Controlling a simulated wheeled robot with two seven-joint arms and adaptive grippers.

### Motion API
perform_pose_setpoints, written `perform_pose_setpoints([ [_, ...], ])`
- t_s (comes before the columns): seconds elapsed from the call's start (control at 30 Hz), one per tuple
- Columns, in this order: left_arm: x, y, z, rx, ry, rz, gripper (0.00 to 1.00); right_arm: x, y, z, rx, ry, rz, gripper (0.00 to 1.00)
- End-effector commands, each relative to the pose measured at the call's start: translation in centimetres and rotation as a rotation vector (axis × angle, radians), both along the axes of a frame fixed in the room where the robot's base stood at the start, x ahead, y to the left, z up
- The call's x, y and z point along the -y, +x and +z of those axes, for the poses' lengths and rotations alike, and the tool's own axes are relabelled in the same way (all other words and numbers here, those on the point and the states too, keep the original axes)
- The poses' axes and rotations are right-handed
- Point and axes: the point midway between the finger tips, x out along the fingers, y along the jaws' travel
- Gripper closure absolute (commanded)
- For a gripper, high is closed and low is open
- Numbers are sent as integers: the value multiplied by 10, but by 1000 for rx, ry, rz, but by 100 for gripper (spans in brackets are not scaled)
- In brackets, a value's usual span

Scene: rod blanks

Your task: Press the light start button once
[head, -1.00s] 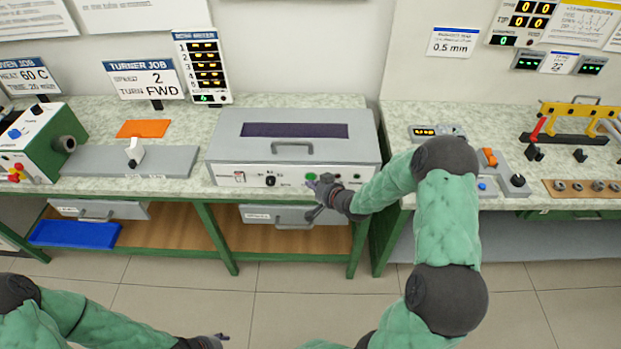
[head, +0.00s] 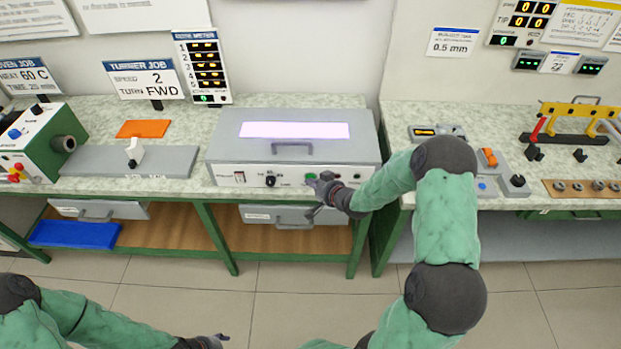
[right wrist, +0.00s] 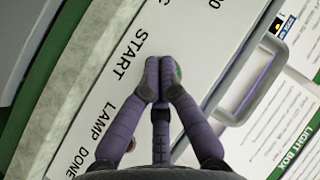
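The light box (head: 225,155) is a grey case on the bench, and the window (head: 295,130) in its lid glows pale violet-white. Its green start button (head: 310,177) is on the front panel and also shows in the right wrist view (right wrist: 177,71), partly hidden by my fingers beside the START label. My right gripper (head: 319,184) is shut, with its fingertips together at the button; I cannot tell whether they touch it. In the right wrist view the fingers (right wrist: 160,70) hold nothing. My left gripper (head: 216,341) is low at the bottom edge, mostly cut off.
A black knob (head: 270,181) sits left of the button on the same panel. A lid handle (head: 292,148) sticks out above. A grey turner base (head: 85,160) stands left, and a second bench (head: 400,120) with small devices stands right. The floor in front is clear.

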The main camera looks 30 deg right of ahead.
Motion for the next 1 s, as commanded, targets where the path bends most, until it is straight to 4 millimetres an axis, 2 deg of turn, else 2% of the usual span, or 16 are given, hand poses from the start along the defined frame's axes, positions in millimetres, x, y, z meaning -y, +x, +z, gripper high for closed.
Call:
perform_pose_setpoints([
  [0.47, 0, 0, 0, 0, 0, 0, 44, 1, 2, 1, 1, 0, -1, 100],
  [1.0, 0, 0, 1, 0, 0, 0, 44, -7, -11, 1, 1, 0, -1, 100],
])
